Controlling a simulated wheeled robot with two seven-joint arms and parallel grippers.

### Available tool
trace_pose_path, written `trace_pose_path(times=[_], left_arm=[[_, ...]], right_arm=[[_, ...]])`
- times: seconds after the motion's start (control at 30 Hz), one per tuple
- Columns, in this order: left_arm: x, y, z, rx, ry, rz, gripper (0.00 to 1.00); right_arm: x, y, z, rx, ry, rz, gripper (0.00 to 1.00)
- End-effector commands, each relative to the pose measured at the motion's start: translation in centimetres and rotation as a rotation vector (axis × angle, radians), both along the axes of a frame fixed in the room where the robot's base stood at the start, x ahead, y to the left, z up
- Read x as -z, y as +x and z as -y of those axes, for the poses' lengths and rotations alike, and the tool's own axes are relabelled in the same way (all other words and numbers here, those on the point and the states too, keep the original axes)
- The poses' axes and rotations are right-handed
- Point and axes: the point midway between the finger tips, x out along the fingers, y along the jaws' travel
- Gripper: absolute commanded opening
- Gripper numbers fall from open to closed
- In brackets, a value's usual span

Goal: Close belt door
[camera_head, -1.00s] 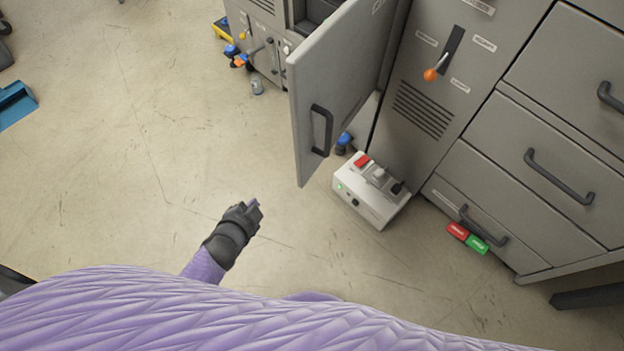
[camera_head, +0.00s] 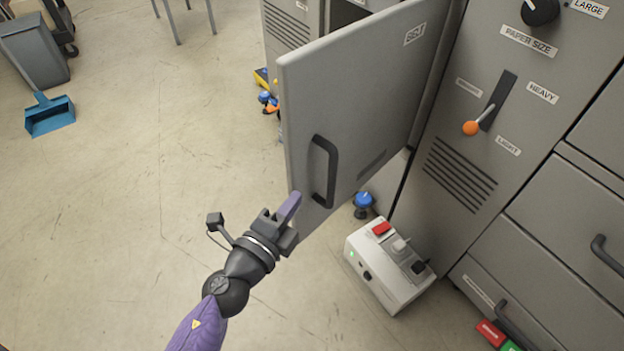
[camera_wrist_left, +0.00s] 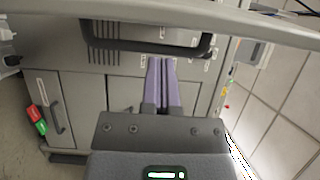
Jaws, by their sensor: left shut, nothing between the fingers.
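The grey belt door (camera_head: 355,110) stands open in the head view, swung out from the machine, with a black bar handle (camera_head: 328,172) on its face near its free edge. My left gripper (camera_head: 289,207) is shut and empty, with its purple fingers just left of and below the handle, near the door's lower free corner. I cannot tell whether it touches the door. In the left wrist view the shut fingers (camera_wrist_left: 161,85) point toward the black handle (camera_wrist_left: 130,46), which crosses the upper part. My right gripper is not in view.
A white control box (camera_head: 385,270) with a red button sits on the floor below the door, beside a blue knob (camera_head: 363,200). An orange-tipped lever (camera_head: 472,128) and drawers (camera_head: 570,215) are on the machine at right. A blue dustpan (camera_head: 50,115) lies far left. The floor between is clear.

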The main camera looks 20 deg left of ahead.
Motion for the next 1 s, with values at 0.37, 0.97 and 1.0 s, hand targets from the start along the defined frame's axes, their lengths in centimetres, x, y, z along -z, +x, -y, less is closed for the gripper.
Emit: trace_pose_path(times=[0.37,0.97,1.0], left_arm=[[0.0,5.5,1.1,-0.001,-0.001,-0.001,0.00],[0.4,6.3,-0.3,0.032,0.006,-0.003,0.00],[0.5,6.6,-0.8,0.045,0.007,-0.003,0.00]], right_arm=[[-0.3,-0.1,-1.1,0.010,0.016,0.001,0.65],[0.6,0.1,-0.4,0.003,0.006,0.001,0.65],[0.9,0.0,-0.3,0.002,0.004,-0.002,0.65]])
